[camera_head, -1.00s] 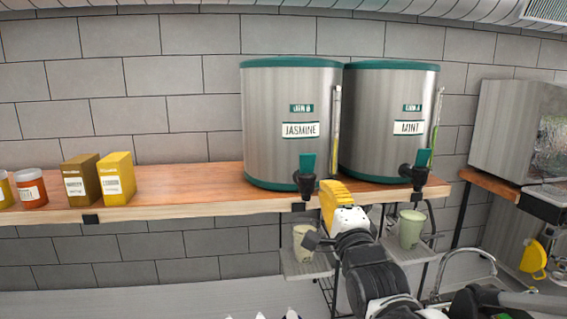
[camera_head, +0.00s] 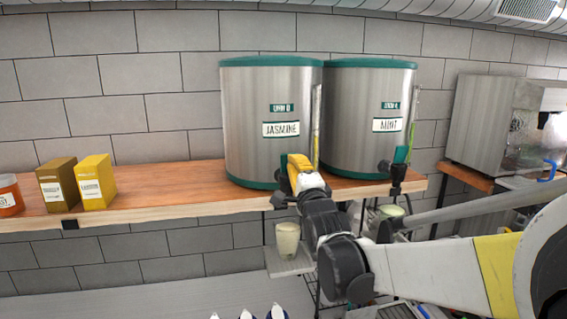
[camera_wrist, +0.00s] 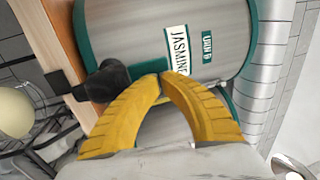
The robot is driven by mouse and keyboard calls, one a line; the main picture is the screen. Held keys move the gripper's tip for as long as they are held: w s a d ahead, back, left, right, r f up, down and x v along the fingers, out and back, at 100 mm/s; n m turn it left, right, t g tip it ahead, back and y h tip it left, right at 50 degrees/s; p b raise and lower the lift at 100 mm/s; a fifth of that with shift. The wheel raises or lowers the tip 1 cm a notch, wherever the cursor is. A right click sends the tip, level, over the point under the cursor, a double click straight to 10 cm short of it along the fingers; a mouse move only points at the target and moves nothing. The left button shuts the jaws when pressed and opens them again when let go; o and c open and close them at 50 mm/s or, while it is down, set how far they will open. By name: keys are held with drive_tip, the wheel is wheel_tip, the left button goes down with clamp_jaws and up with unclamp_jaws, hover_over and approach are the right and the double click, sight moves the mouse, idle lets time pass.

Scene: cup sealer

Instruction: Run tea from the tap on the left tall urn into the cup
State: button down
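The left tall urn (camera_head: 268,150), steel with a teal lid and labelled JASMINE, stands on the wooden shelf. Its black tap (camera_wrist: 108,80) shows in the wrist view beside my fingers; in the head view my gripper partly covers the tap. A pale cup (camera_head: 287,240) stands upright on a small rack below that tap; its edge also shows in the wrist view (camera_wrist: 14,112). My gripper (camera_wrist: 162,76) has yellow fingers whose tips meet at the tap's teal lever, in front of the urn. I see nothing held between them. Whether they touch the lever is unclear. No stream of tea is visible.
Boxes (camera_head: 95,181) and a jar (camera_head: 9,195) sit at the shelf's left. Shelf between boxes and urn is clear.

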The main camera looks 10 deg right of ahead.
drive_tip(key=shift+w+r+g+p, duration=0.25)
drive_tip(key=shift+g+p, duration=0.45)
drive_tip(key=shift+p, duration=0.1)
drive_tip(key=shift+w+r+g+p, duration=0.1)
drive_tip(key=shift+r+g+p, duration=0.1)
drive_tip(key=shift+g+p, duration=0.3)
drive_tip(key=shift+r+g+p, duration=0.1)
drive_tip(key=shift+g+p, duration=0.6)
drive_tip(key=shift+p, duration=0.05)
drive_tip(key=shift+w, duration=0.1)
drive_tip(key=shift+w+g, duration=0.4)
drive_tip(key=shift+g, duration=0.2)
drive_tip(key=shift+w, duration=0.2)
idle(0.7)
